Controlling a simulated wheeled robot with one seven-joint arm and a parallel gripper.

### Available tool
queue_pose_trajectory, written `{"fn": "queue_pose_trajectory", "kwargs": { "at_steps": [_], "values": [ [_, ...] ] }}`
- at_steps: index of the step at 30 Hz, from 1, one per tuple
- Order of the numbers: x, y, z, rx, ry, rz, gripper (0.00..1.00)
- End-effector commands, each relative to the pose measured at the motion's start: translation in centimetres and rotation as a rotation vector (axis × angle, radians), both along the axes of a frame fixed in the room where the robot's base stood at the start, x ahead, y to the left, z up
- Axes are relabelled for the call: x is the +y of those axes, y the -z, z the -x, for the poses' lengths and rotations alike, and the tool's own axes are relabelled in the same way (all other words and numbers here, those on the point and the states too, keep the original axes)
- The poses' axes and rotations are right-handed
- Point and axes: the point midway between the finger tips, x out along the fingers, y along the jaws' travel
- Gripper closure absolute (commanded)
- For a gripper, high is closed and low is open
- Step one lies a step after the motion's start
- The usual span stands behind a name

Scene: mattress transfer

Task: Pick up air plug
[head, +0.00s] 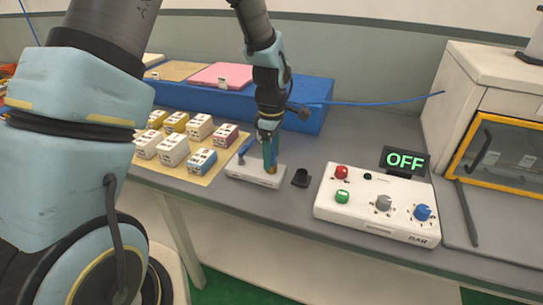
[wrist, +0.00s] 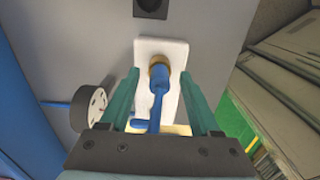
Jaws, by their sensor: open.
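The air plug, a blue stem with a brass-coloured collar (wrist: 159,78), stands on a white block (wrist: 176,46). My gripper (head: 271,170) is low over the block in the head view. In the wrist view my gripper (wrist: 161,78) has its two teal fingers apart, one on each side of the blue stem. Gaps show between the stem and both fingers. In the head view the gripper hides part of the plug.
A small black fitting (head: 301,178) lies right of the block. The control box (head: 330,205) with knobs and an OFF display (head: 404,161) stands further right. Several small boxes (head: 173,149) are on the left. A blue case (head: 312,118) stands behind, with a blue hose (head: 390,101) nearby.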

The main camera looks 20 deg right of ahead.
Motion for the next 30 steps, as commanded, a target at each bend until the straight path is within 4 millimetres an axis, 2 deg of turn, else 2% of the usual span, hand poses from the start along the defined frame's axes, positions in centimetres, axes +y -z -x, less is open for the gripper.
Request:
{"fn": "queue_pose_trajectory", "kwargs": {
  "at_steps": [4,21,30],
  "values": [
    [-0.01,0.01,-0.02,-0.001,0.000,0.001,0.36],
    [-0.01,-0.04,-0.03,-0.001,0.000,0.001,1.00],
    [-0.02,-0.05,-0.04,-0.001,0.000,0.001,1.00]
  ]
}}
